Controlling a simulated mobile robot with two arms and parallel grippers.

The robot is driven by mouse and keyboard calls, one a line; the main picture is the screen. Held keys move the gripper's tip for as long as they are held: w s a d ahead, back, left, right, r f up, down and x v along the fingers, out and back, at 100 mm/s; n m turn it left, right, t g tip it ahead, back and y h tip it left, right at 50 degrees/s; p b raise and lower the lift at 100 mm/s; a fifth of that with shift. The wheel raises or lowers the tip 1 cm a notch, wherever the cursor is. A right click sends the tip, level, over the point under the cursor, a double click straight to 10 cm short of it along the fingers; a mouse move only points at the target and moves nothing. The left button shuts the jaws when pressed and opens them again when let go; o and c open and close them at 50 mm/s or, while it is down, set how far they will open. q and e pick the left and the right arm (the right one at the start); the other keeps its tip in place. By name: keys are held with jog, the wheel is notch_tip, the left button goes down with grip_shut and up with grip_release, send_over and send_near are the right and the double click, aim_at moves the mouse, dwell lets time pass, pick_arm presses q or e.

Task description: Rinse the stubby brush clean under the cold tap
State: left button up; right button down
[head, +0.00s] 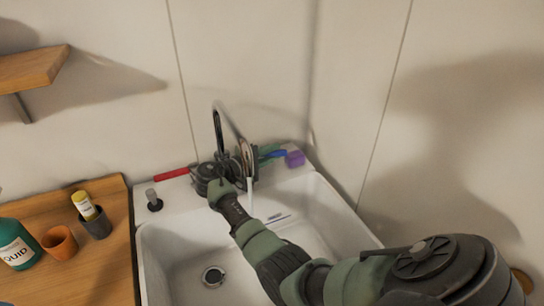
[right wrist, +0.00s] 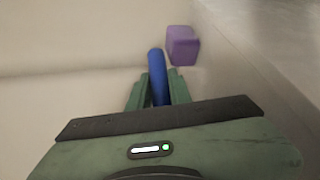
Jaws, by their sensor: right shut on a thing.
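My right gripper (head: 266,153) reaches past the tap to the back ledge of the sink. It is shut on a blue, rod-like thing (head: 278,154). In the right wrist view, this blue rod (right wrist: 156,65) stands between the two green fingers (right wrist: 159,92). I see no bristles on it, so I cannot tell if it is the stubby brush. The dark curved tap (head: 218,128) stands at the back of the white sink (head: 190,240), partly hidden by my wrist. A pale vertical streak shows under its spout; I cannot tell if it is running water. My left gripper is out of view.
A purple block (head: 295,158) lies close to the blue rod, also in the right wrist view (right wrist: 182,46). A red rod (head: 172,173) lies on the ledge left of the tap. The wooden counter at left holds a green bottle (head: 17,245) and cups (head: 60,243). Walls stand close behind.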

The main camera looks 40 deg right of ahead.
jog(key=shift+f, duration=0.1)
jog(key=c, duration=1.3)
grip_release()
jog(key=shift+a, duration=0.15)
jog(key=a, duration=0.2)
jog(key=a+r+b, duration=0.1)
jog(key=a, duration=0.4)
jog(key=shift+s+a+r+b, duration=0.15)
jog(key=shift+s+a+b, duration=0.1)
jog(key=shift+b, duration=0.1)
